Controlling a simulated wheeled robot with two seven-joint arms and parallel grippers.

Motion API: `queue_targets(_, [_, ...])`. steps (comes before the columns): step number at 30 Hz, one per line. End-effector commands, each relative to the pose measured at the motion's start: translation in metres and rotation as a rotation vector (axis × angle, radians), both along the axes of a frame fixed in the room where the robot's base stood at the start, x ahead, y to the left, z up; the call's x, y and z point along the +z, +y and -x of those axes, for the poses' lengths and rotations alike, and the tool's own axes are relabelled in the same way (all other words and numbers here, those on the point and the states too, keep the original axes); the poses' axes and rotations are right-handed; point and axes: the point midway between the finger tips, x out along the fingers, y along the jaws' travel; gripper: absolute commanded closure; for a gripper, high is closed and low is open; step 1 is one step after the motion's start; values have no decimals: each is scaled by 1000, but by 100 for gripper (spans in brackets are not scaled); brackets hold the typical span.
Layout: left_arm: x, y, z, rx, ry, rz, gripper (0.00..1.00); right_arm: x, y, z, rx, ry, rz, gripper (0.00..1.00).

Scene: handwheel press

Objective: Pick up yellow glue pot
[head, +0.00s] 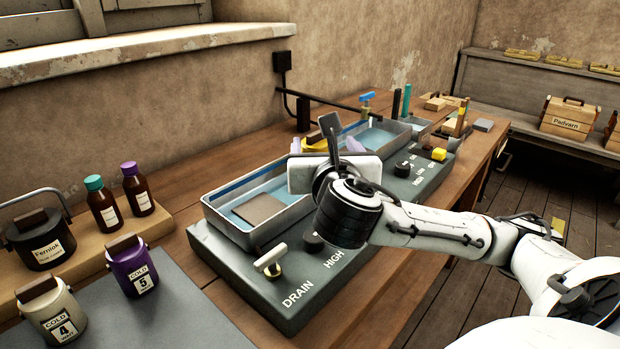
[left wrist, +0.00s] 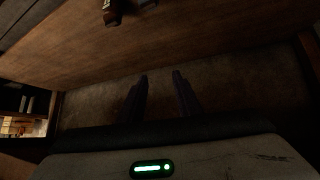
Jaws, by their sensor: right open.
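I see no clearly yellow glue pot. Lidded pots stand at the left in the head view: a cream pot (head: 52,313) labelled COLD 4, a purple pot (head: 134,268) labelled COLD 5 and a black pot (head: 40,240) labelled Fernlok. My right gripper (head: 328,140) is open above the water trays, well to the right of the pots; my wrist partly hides it. A yellow patch (head: 314,144) shows behind it, too covered to identify. My left gripper (left wrist: 160,76) shows only in the left wrist view, its two dark fingers apart with nothing between them.
A grey control base (head: 290,303) with knobs and a DRAIN tap (head: 270,260) carries the water trays (head: 215,212). Two brown bottles (head: 103,205) stand on a wooden riser by the pots. A grey mat (head: 185,325) has free room.

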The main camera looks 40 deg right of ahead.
Motion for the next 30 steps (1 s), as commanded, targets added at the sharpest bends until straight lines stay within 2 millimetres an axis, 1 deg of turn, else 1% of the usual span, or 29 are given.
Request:
queue_targets(1, [-12, -1, 0, -2, -1, 1, 69, -15, 0, 0, 0, 0, 0, 31])
queue_targets(5, [-21, -2, -1, -4, 0, -2, 69, -27, 0, 0, 0, 0, 0, 31])
queue_targets(8, [-19, -3, -3, -5, -7, 0, 69, -29, -4, -5, -2, 0, 0, 31])
queue_targets(15, [-18, -4, -5, -4, -12, 4, 69, -33, -26, -32, -3, 1, 0, 31])
queue_targets(21, [-20, -4, -5, -4, -12, 5, 69, -35, -34, -44, -1, -1, -3, 31])
queue_targets(27, [-24, -4, -5, -3, -11, 6, 69, -42, -48, -70, -2, -1, -3, 31])
queue_targets(30, [-24, -4, -5, -2, -12, 6, 69, -44, -56, -79, -2, 0, -1, 31])
